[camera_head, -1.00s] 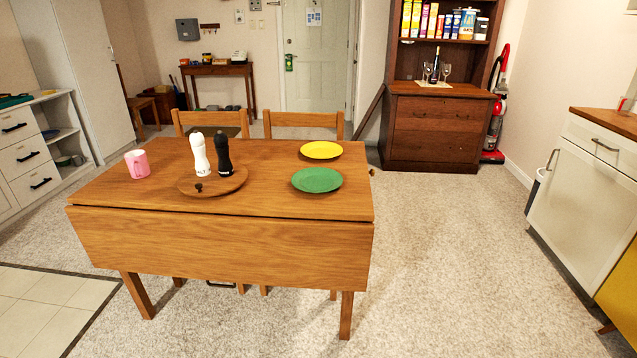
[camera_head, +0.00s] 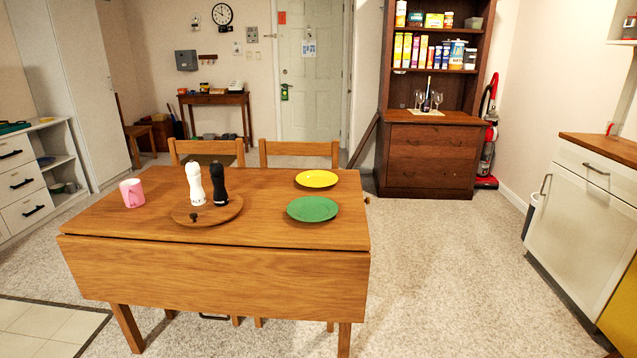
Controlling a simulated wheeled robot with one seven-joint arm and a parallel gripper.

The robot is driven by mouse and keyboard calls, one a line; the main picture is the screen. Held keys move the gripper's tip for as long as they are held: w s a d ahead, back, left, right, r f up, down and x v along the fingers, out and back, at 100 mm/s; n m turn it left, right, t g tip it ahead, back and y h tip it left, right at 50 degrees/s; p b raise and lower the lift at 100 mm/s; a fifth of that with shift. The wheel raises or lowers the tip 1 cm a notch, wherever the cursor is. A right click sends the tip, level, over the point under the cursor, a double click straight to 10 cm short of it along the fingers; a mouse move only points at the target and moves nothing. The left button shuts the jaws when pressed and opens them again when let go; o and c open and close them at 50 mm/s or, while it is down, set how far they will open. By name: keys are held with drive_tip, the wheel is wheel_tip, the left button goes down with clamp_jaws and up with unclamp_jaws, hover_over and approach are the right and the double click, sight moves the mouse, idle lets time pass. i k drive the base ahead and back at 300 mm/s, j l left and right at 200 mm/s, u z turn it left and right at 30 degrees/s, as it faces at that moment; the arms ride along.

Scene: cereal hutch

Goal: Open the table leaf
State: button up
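The wooden drop-leaf table (camera_head: 262,232) stands in the left and middle of the view. Its front leaf (camera_head: 215,285) hangs straight down along the near edge. On the top are a pink mug (camera_head: 131,193), a round wooden board (camera_head: 183,215) bearing a white mill (camera_head: 195,185) and a black mill (camera_head: 218,184), a yellow plate (camera_head: 316,178) and a green plate (camera_head: 312,208). My gripper does not show in the view.
Two wooden chairs (camera_head: 299,149) stand behind the table. A dark hutch (camera_head: 430,155) with cereal boxes stands at the back. A white cabinet (camera_head: 578,228) is at the right, a drawer unit (camera_head: 22,180) at the left. Carpet (camera_head: 445,270) right of the table is clear.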

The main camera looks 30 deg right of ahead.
sight(301, 285)
drive_tip(key=i+l+u, duration=0.1)
drive_tip(key=i+l, duration=0.2)
drive_tip(key=i, duration=0.25)
drive_tip(key=i+l+u, duration=0.1)
drive_tip(key=i+l, duration=0.2)
drive_tip(key=i, duration=0.25)
drive_tip(key=i+l, duration=0.35)
drive_tip(key=i, duration=0.2)
drive_tip(key=u, duration=0.05)
